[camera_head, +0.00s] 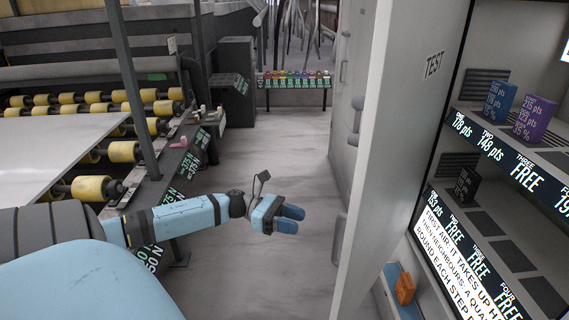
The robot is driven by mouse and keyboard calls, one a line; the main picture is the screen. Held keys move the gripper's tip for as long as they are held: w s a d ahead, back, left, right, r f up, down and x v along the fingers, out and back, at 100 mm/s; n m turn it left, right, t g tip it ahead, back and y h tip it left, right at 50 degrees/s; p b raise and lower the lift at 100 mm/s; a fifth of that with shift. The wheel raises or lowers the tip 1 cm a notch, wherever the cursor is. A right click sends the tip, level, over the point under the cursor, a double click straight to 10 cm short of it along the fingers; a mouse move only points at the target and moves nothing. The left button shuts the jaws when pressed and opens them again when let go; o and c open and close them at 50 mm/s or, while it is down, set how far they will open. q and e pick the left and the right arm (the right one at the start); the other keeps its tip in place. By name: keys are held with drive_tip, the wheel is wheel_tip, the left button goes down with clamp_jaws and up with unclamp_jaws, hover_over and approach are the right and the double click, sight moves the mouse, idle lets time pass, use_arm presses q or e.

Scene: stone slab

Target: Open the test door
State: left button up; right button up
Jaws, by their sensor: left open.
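A tall pale grey panel (395,150) marked TEST stands right of centre, beside a lit shelf unit. I cannot tell from this view whether it is a door standing open or a fixed side wall. Grey handles (356,121) show on the pale surface just left of its edge. My left gripper (291,219) is open and empty over the floor, left of the panel's edge and apart from it. Its blue fingers point right, toward the panel. My right gripper is out of view.
The shelf unit (480,215) at right holds a blue box (499,101), a purple box (535,118) and a dark box (467,185). An orange object (405,288) sits low. A conveyor with yellow rollers (92,188) is at left. The floor (285,135) between is clear.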

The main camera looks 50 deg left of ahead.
use_arm(q)
drive_tip(key=shift+v, duration=1.25)
